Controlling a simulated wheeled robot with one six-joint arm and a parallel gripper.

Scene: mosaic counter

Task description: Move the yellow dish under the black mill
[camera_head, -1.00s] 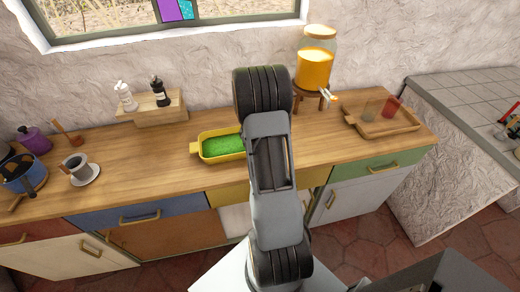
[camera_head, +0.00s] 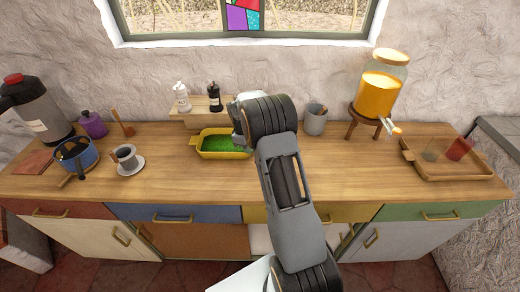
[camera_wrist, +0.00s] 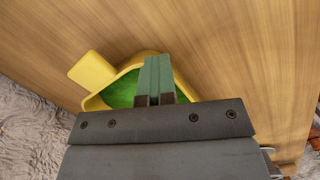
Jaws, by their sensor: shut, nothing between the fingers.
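The yellow dish (camera_head: 227,156) with a green filling sits on the counter, its handle pointing left. It lies in front of the wooden riser and just below the black mill (camera_head: 214,98) in the picture. The black mill stands upright on the riser, right of a white mill. In the wrist view the dish's yellow handle (camera_wrist: 92,71) is at upper left. My gripper (camera_wrist: 158,62) is shut and empty, its green fingers overlapping the dish; I cannot tell whether they touch it. In the head view my arm hides the fingers and covers the area right of the dish.
The wooden riser (camera_head: 187,122) backs onto the wall. A cup on a saucer (camera_head: 131,169) and a blue pot (camera_head: 77,152) stand left. A grey crock (camera_head: 315,123), a juice dispenser (camera_head: 380,97) and a wooden tray (camera_head: 446,172) stand right. Bare counter lies between.

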